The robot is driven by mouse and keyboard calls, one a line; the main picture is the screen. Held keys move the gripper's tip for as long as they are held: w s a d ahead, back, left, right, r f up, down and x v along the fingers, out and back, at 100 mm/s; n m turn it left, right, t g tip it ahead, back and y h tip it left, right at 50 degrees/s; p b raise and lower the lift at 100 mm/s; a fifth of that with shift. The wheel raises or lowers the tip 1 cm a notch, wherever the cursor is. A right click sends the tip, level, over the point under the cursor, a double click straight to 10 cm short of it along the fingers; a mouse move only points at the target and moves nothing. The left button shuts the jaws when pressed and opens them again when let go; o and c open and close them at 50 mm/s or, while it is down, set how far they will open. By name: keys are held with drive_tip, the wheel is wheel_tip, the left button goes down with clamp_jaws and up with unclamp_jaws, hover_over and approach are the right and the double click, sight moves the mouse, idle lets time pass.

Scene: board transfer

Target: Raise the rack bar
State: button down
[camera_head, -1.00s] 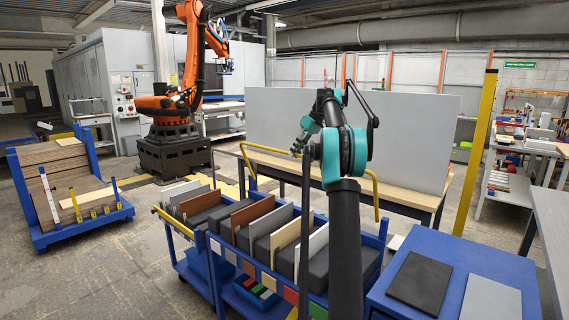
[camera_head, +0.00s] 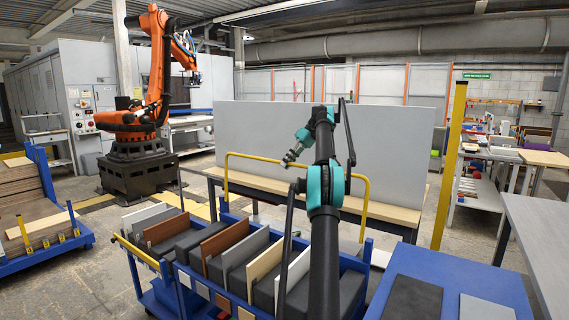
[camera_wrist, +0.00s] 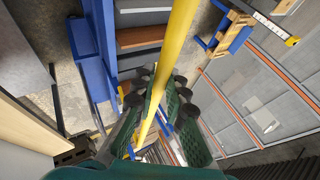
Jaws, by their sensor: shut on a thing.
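The rack bar (camera_head: 262,159) is a yellow bent tube. In the head view it stands up above the blue rack trolley (camera_head: 150,262), with a bend at each end and legs running down toward the trolley. My gripper (camera_head: 290,158) meets the bar near the middle of its top run. In the wrist view the yellow bar (camera_wrist: 180,38) runs down between the dark green fingers of my gripper (camera_wrist: 157,108), which is shut on it. The lower ends of the bar's legs are partly hidden behind the boards and my arm.
Upright boards (camera_head: 225,237) in several colours fill the trolley below the bar. A large grey panel (camera_head: 270,130) stands on a table behind it. A blue table (camera_head: 455,270) with flat boards is at the right. A yellow post (camera_head: 449,165) stands near it.

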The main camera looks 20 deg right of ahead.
drive_tip(key=shift+w+f, duration=0.1)
drive_tip(key=shift+f, duration=0.05)
drive_tip(key=c, duration=1.5)
unclamp_jaws()
drive_tip(key=shift+c, duration=0.2)
drive_tip(key=shift+a, duration=0.1)
